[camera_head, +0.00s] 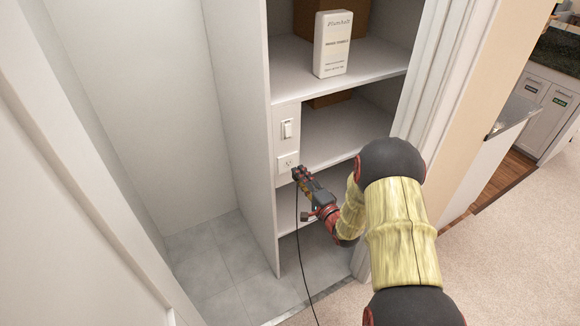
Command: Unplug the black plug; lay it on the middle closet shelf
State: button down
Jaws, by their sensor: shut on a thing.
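My gripper (299,174) is at the lower right of the white wall outlet (286,161) on the closet's left upright. It is shut on the black plug (296,171), which is small and mostly hidden by the fingers. I cannot tell whether the plug's prongs are in the outlet or clear of it. A thin black cord (299,240) hangs from the plug down to the front edge of the view. The middle closet shelf (335,132) in view is white, with its visible front part bare, above and to the right of my gripper.
A white labelled box (332,44) stands on the shelf above (370,62), with a brown box (310,18) behind it. Another brown thing (328,98) sits deep on the middle shelf. A light switch (287,128) is above the outlet. The door frame (440,75) flanks the right.

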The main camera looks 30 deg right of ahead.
jog(key=shift+s, duration=0.4)
dwell(0.3)
jog(key=s+a+f, duration=0.4)
jog(key=a+f, duration=0.1)
jog(key=a, duration=0.4)
jog(key=s+a+f, duration=0.5)
jog(key=a, duration=0.5)
jog(key=shift+s+a+h, duration=0.2)
jog(key=shift+a+h, duration=0.1)
jog(key=shift+f, duration=0.1)
